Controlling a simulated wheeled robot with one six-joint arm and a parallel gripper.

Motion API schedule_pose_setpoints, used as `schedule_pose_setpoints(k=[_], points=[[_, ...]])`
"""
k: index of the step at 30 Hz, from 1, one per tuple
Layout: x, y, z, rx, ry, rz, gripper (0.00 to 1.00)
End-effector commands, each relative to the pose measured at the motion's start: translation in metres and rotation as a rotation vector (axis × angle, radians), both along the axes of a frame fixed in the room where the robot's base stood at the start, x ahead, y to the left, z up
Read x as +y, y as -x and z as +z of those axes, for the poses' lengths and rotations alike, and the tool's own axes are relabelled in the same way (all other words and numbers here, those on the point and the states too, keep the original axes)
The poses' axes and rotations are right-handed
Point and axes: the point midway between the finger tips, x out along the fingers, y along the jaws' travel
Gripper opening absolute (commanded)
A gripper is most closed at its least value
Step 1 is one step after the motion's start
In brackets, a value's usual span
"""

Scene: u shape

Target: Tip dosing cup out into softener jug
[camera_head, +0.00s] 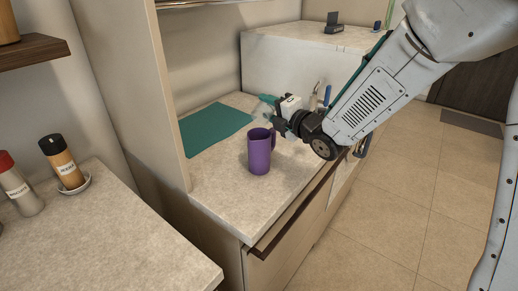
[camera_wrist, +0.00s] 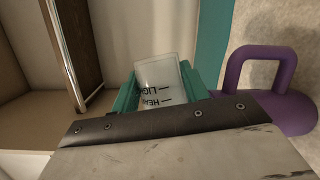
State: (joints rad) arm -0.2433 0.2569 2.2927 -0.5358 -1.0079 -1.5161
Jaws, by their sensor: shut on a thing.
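The dosing cup is a small translucent cup (camera_wrist: 158,82) with dark LIGHT and HEAVY marks. It sits between the teal fingers of my gripper (camera_wrist: 157,90), which is shut on it. In the head view my gripper (camera_head: 268,106) is above the counter, just behind and above the softener jug. The cup shows there only as a small pale patch, and its tilt and contents cannot be told. The softener jug is a purple jug (camera_head: 259,152) with a handle, standing upright on the counter. It also shows in the wrist view (camera_wrist: 290,108), right of the cup and apart from it.
A teal mat (camera_head: 213,128) lies on the counter (camera_head: 218,197) behind the jug. A tall cream panel (camera_head: 142,90) bounds the counter at left. A blue-topped item (camera_head: 327,95) stands behind my arm. Two labelled bottles (camera_head: 66,163) (camera_head: 20,187) stand on the near left counter.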

Motion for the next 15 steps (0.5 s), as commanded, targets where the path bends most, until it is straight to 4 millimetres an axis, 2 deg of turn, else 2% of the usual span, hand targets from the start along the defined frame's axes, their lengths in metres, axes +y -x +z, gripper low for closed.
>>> schedule_pose_setpoints(k=[15], points=[[0.0011,0.0018,0.0019,-0.051,0.025,0.0,0.21]])
